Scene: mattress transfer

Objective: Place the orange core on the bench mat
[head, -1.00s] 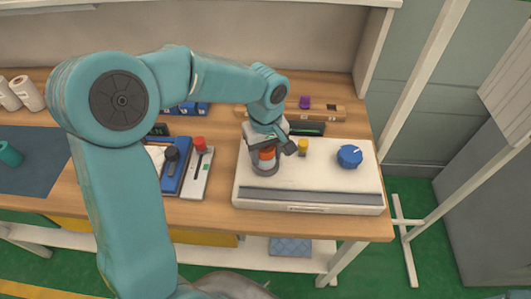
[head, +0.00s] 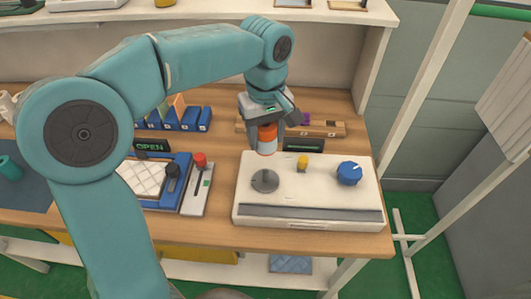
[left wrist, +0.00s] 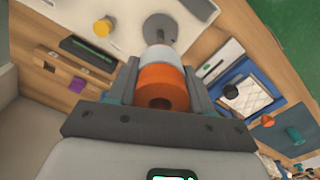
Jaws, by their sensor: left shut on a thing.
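My left gripper (head: 268,122) is shut on the orange core (head: 267,133), a cylinder with an orange upper part and a pale lower part. It holds the core above the back left of the white machine, clear of the machine's round grey seat (head: 265,181). In the left wrist view the orange core (left wrist: 163,88) sits between the two fingers, with the seat beyond it. The dark bench mat (head: 22,190) lies at the far left of the bench, partly hidden by my left arm. My right gripper is not in view.
The white machine (head: 340,193) has a yellow knob (head: 303,163) and a blue dial (head: 349,173). A blue tray device (head: 178,203) and a red-knobbed lever unit (head: 197,188) stand between machine and mat. A teal item (head: 8,169) is on the mat. Blue holders (head: 187,120) stand behind.

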